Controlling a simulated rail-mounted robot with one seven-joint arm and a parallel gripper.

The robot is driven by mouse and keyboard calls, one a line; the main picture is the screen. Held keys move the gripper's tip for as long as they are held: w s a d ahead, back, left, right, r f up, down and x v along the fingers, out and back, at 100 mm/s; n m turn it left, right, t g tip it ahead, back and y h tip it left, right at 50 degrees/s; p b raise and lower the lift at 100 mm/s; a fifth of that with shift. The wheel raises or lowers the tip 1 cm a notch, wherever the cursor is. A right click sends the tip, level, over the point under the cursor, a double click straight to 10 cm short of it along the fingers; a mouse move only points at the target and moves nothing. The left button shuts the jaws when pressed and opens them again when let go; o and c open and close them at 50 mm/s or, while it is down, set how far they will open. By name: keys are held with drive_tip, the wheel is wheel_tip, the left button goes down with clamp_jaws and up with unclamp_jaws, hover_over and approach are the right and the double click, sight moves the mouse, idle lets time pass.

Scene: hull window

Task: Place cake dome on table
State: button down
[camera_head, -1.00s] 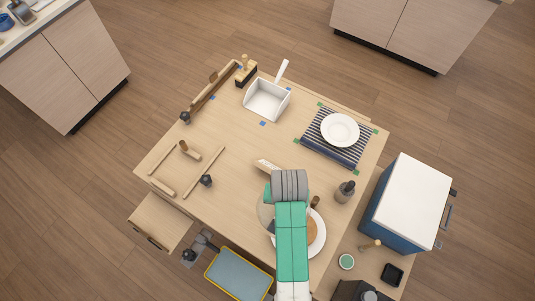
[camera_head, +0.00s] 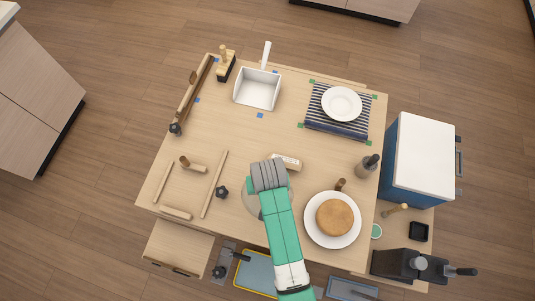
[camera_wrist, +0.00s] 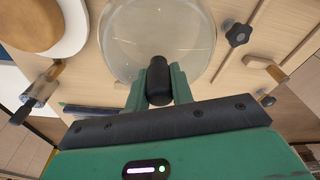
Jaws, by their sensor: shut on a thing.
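The cake dome (camera_wrist: 155,30) is clear, with a black knob, in the wrist view. My gripper (camera_wrist: 158,88) is shut on that knob. In the head view the dome (camera_head: 250,203) shows as a pale round edge beside my green arm, which hides much of it and my fingers. It is over the bare tabletop (camera_head: 235,135), left of the cake plate. I cannot tell whether its rim touches the table. The brown cake (camera_head: 335,217) sits uncovered on a white plate (camera_head: 312,230); both show at the wrist view's upper left.
Wooden rods and a dark star knob (camera_head: 222,192) lie left of the dome. A small pale block (camera_head: 287,162) is just behind my arm. A white scoop (camera_head: 258,90), a striped mat with a plate (camera_head: 342,104), and a pepper mill (camera_head: 367,166) stand farther off. The table's middle is clear.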

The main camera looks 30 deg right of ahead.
drive_tip(key=shift+f+b, duration=0.3)
drive_tip(key=shift+f, duration=1.7)
drive_tip(key=c, duration=1.2)
unclamp_jaws()
wheel_tip(320, 180, up, 12)
drive_tip(key=s+p, duration=0.1)
drive_tip(key=p, duration=0.1)
drive_tip(key=shift+s+a, duration=0.3)
drive_tip(key=shift+a, duration=0.05)
